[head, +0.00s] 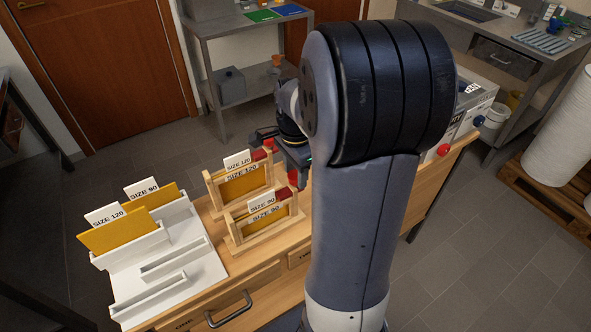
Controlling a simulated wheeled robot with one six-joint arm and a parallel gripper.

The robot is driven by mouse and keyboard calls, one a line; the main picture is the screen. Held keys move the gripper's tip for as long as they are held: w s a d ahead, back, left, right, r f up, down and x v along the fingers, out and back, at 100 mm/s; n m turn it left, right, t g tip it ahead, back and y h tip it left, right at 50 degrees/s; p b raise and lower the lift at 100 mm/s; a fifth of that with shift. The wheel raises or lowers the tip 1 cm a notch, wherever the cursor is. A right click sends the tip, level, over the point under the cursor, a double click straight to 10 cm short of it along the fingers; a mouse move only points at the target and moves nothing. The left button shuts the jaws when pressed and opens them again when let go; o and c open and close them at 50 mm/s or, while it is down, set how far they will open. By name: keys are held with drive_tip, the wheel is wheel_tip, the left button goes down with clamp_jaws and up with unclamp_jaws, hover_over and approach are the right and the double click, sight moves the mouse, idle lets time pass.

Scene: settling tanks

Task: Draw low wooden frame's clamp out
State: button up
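The low wooden frame (236,243) stands on the wooden bench, nearer the front, holding a yellow panel with SIZE 90 labels. A dark red clamp (283,194) sits at its upper right. Behind it stands a taller wooden frame (213,190) with SIZE 120 labels and another dark red clamp (258,155). My gripper (282,147) is behind and right of the low frame, close to the tall frame's right end. My arm hides part of it, and its fingers are too unclear to tell open from shut.
A white rack (186,273) at the left holds yellow panels marked SIZE 120 and SIZE 90; its front slots look empty. My arm covers the bench's middle right. A red knob (445,150) and boxes (472,108) are at the right. A metal shelf (238,65) stands behind.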

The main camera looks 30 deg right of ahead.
clamp_jaws()
drive_tip(key=shift+w+d+r, duration=0.1)
drive_tip(key=shift+w+d, duration=0.05)
drive_tip(key=shift+d, duration=2)
drive_tip(key=shift+o, duration=1.6)
unclamp_jaws()
drive_tip(key=shift+d, duration=0.1)
wheel_tip(320, 180, up, 11)
